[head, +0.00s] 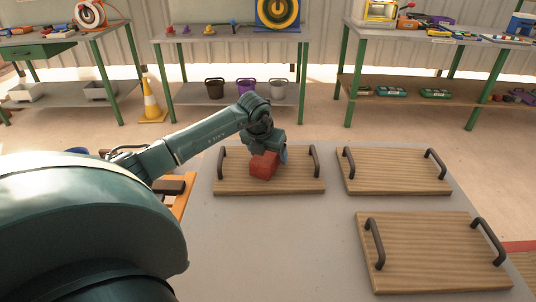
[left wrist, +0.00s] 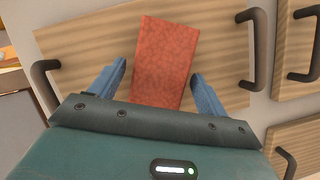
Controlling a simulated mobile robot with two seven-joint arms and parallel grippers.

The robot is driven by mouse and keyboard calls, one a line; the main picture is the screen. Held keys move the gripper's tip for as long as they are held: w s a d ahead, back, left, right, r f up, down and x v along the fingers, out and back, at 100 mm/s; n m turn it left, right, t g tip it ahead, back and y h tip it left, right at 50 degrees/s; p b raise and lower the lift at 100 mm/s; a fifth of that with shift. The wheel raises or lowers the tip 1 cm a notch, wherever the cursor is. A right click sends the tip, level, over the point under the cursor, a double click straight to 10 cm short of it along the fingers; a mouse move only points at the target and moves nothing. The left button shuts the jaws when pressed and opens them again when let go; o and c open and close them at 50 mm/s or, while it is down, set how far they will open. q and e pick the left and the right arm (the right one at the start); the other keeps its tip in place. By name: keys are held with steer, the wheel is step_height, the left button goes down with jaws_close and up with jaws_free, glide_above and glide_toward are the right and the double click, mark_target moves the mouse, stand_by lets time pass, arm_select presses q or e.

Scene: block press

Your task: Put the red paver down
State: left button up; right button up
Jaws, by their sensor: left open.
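The red paver (head: 264,165) is on the far left wooden board (head: 306,185) in the head view. In the left wrist view the red paver (left wrist: 165,62) lies between the two blue fingers, with a gap on each side. My left gripper (head: 282,155) is open around it; its fingers also show in the left wrist view (left wrist: 158,85). The near end of the paver is hidden behind the gripper body in the wrist view. My right gripper is not in view.
Two more wooden boards with dark handles are on the grey table, one at the back right (head: 395,180) and one at the front right (head: 425,262); both are bare. An orange tray with dark blocks (head: 172,187) is at left. The grey table (head: 290,245) is clear in front.

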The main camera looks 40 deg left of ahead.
arm_select(q)
steer(key=v, duration=1.1)
steer(key=shift+s+d, duration=0.1)
steer(key=shift+s, duration=0.05)
